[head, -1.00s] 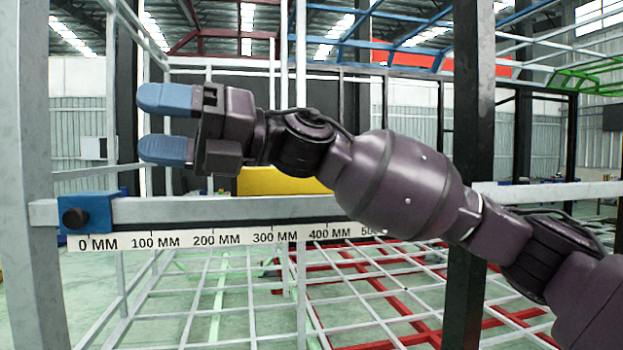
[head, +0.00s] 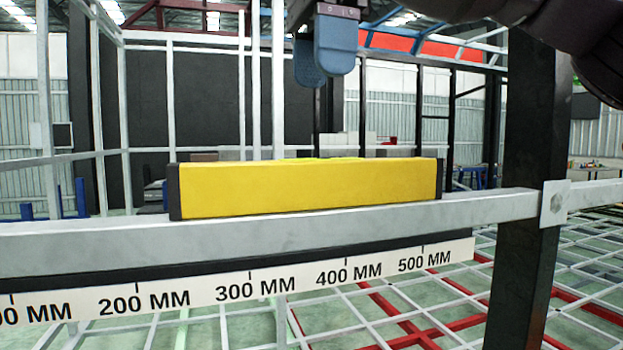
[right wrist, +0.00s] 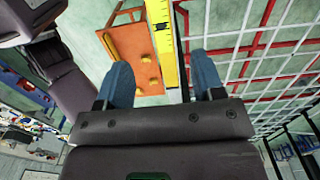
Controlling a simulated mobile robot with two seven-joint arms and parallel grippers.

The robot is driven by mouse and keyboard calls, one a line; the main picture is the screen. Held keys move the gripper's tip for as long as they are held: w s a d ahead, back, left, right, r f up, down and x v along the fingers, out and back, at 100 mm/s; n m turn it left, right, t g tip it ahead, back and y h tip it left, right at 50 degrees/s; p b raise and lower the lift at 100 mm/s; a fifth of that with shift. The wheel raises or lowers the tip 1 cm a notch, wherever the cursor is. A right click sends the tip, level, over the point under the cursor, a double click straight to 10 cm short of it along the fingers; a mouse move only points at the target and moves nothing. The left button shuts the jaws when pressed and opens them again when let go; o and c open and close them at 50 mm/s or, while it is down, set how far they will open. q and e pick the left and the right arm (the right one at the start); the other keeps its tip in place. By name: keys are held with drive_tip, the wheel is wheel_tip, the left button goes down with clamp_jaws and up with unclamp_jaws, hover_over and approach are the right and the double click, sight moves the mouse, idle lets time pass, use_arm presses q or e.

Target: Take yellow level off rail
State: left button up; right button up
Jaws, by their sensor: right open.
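The yellow level (head: 310,187) is a long yellow bar with dark end caps. It rests lengthwise on top of the grey rail (head: 100,245) in the head view. My right gripper (head: 323,62) has blue fingers pointing down, above the level and apart from it. In the right wrist view the level (right wrist: 163,42) shows ahead, between the lines of the open, empty fingers (right wrist: 163,75). My left gripper is not in view.
A dark upright post (head: 530,200) stands at the rail's right. A millimetre scale strip (head: 250,287) runs along the rail's front. Below lies a lattice of white and red bars (head: 400,310). An orange surface with yellow pieces (right wrist: 130,60) shows beside the level in the wrist view.

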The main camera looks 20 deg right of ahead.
hover_over(322, 163)
drive_tip(key=w, duration=0.1)
drive_tip(key=f, duration=0.4)
drive_tip(key=shift+d, duration=0.4)
drive_tip(key=shift+w+a+f, duration=0.1)
drive_tip(key=shift+w+f, duration=0.05)
drive_tip(key=shift+f, duration=1.5)
drive_tip(key=shift+w+a+f, duration=0.1)
drive_tip(key=shift+f, duration=1.5)
drive_tip(key=shift+d, duration=0.1)
clamp_jaws()
